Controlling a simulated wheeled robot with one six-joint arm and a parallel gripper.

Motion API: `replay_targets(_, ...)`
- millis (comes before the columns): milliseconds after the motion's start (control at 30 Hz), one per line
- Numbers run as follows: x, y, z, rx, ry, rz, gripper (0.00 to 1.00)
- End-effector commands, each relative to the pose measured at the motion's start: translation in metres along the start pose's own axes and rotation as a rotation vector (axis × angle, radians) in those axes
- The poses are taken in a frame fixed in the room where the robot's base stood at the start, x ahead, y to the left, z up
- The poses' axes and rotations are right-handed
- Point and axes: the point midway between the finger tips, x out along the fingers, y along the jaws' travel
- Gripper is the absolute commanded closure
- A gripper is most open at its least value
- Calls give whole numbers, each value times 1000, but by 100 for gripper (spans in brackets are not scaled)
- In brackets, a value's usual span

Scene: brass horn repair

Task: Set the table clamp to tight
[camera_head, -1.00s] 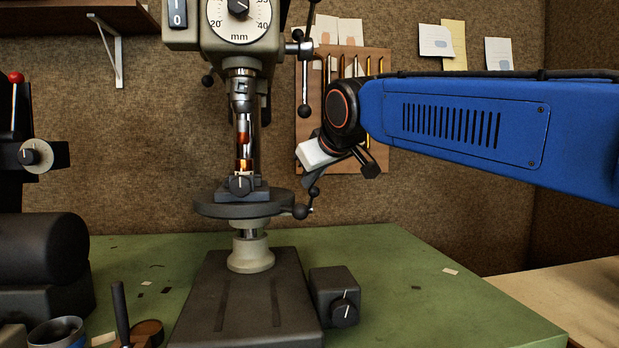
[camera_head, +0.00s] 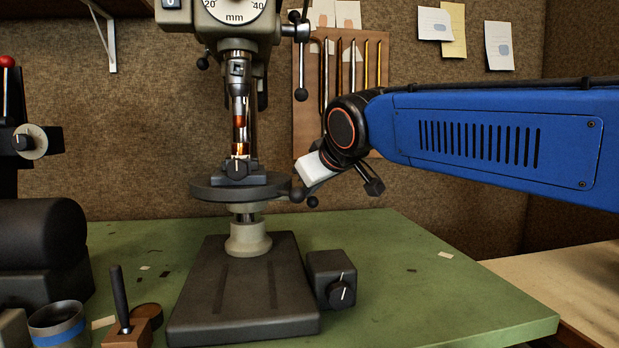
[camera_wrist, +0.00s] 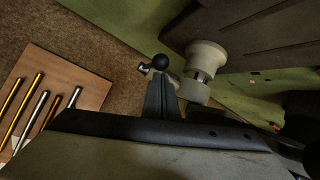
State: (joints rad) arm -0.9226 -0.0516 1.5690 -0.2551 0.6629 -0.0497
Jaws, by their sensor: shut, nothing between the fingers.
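The table clamp is a short lever with a dark ball end (camera_head: 312,202) at the right edge of the drill press's round table (camera_head: 228,191). A larger dark ball (camera_head: 297,194) sits beside it at the table edge. In the head view the lever end lies low, to the lower right of that larger ball. My gripper (camera_wrist: 162,84) is shut and empty, pointing down at the clamp from above. In the wrist view a dark ball (camera_wrist: 160,62) shows just past the fingertips; I cannot tell whether they touch. The fingers are hardly visible in the head view.
The press column (camera_head: 247,238) rises from a heavy base (camera_head: 243,300) with a dial box (camera_head: 332,279) on its right. The quill handle (camera_head: 302,94) hangs above my gripper. A tool board (camera_head: 375,60) is on the wall behind. The green bench (camera_head: 400,265) is mostly clear at right.

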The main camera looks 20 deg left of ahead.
Motion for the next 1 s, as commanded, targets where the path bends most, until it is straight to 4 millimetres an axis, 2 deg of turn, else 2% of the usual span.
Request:
replay_targets(333,5,-6,14,1,-1,0,100)
replay_targets(867,5,-6,15,1,-1,0,100)
replay_targets(1000,-2,-6,14,1,0,0,100)
